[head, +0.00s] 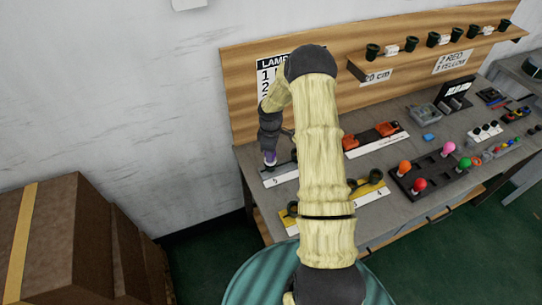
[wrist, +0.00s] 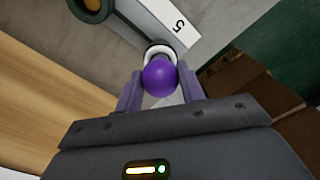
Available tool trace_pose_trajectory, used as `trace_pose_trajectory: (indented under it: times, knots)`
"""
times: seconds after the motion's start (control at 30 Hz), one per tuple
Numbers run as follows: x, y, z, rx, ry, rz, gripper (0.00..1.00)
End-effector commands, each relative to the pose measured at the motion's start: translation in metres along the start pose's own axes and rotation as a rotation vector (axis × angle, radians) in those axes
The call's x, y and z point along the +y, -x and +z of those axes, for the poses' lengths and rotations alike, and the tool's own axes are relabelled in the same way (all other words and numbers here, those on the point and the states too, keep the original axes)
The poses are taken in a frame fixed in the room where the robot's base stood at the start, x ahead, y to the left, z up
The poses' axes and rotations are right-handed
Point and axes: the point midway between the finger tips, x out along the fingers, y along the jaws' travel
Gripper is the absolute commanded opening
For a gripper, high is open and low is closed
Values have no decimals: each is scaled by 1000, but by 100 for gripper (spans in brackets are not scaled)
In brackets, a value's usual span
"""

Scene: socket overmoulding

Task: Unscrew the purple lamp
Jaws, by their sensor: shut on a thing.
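The purple lamp (wrist: 160,79) is a round purple bulb between the two fingers of my gripper (wrist: 160,90) in the wrist view. A white and dark ring (wrist: 160,50) shows right behind the bulb, by a white board (wrist: 150,14) marked 5. My gripper is shut on the lamp and points down at the board. Whether the lamp's base is still in its socket cannot be told.
Another dark round socket (wrist: 92,5) is on the board beside the lamp. A tray (head: 400,186) with orange, red, pink and green lamps stands to the right on the table. A wooden back panel (head: 240,90) rises close behind my gripper. Cardboard boxes (head: 60,240) stand at the left.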

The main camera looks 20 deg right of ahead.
Motion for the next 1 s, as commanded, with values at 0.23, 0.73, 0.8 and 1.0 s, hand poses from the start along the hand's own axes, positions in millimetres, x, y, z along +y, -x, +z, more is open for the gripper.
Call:
trace_pose_trajectory:
  times: [0.23,0.73,0.8,1.0]
  knots:
    - [0,0,0,0,3,0,48]
    - [0,0,0,0,1,0,64]
    - [0,0,0,0,-9,0,64]
    - [0,-1,-1,0,-216,2,64]
